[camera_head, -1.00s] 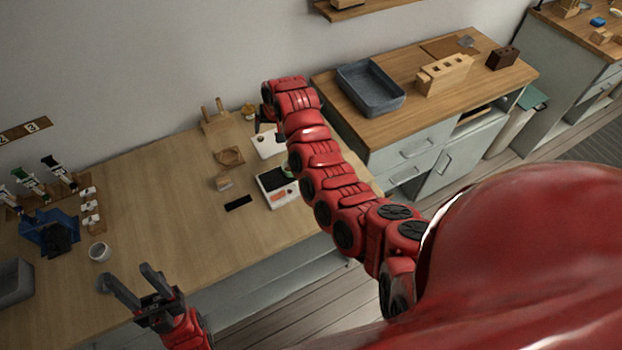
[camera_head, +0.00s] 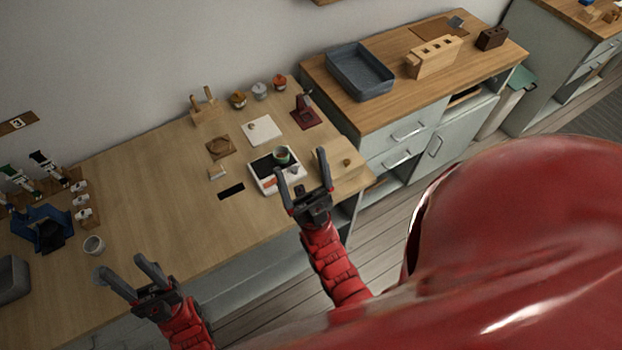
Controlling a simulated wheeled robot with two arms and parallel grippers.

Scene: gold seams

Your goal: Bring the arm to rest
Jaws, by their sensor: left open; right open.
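My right gripper (camera_head: 303,187) is open and empty, at the front edge of the wooden table (camera_head: 170,210), just in front of a white scale-like device (camera_head: 266,184). Its red arm comes up from below. My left gripper (camera_head: 127,275) is also open and empty, at the table's front edge on the left. I cannot tell from this view whether the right fingers touch the device.
A white cup (camera_head: 93,245) and a blue holder (camera_head: 42,229) stand at the left. Small jars (camera_head: 260,91) and a dark red stand (camera_head: 306,112) line the back. A blue tray (camera_head: 360,72) is on the right cabinet. The table's middle is clear.

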